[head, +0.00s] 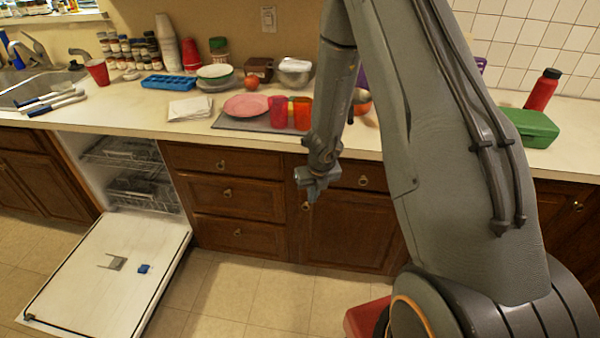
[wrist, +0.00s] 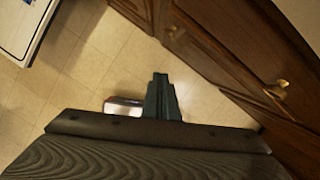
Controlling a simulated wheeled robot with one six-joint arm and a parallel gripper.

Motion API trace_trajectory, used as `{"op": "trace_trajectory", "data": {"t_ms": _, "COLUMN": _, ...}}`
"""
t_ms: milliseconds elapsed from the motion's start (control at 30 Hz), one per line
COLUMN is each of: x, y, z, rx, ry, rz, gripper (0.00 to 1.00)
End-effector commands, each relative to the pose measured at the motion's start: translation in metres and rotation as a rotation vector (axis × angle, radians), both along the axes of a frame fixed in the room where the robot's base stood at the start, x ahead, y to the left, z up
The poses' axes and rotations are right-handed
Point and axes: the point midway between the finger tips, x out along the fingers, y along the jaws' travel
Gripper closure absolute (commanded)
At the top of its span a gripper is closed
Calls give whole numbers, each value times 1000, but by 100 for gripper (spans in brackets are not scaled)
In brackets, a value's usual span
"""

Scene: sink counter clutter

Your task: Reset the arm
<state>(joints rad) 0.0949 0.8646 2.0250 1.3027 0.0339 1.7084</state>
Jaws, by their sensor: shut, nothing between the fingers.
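My gripper (head: 312,190) hangs in front of the wooden cabinets, below the counter's front edge, in the head view. It is shut and empty, pointing down. In the wrist view my gripper's fingers (wrist: 160,82) are together over the tiled floor, with cabinet doors at the right. My arm rises from the lower right of the head view and covers part of the counter behind it.
The dishwasher door (head: 110,270) is open and lies low at the left. On the counter (head: 130,112) stand red cups (head: 290,113), a pink plate (head: 246,105), a blue tray (head: 168,84), a green box (head: 530,127) and a red bottle (head: 542,90).

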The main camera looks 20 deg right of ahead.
Motion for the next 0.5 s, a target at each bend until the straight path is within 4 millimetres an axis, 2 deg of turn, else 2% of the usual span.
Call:
{"op": "trace_trajectory", "data": {"t_ms": 167, "x": 0, "y": 2, "z": 3, "rx": -3, "ry": -3, "rz": 29, "gripper": 100}}
{"op": "trace_trajectory", "data": {"t_ms": 267, "x": -1, "y": 8, "z": 19, "rx": -22, "ry": -16, "rz": 166, "gripper": 100}}
{"op": "trace_trajectory", "data": {"t_ms": 367, "x": -7, "y": 22, "z": 46, "rx": -64, "ry": -38, "rz": 444, "gripper": 100}}
{"op": "trace_trajectory", "data": {"t_ms": 500, "x": -30, "y": 42, "z": 90, "rx": -156, "ry": -73, "rz": 961, "gripper": 100}}
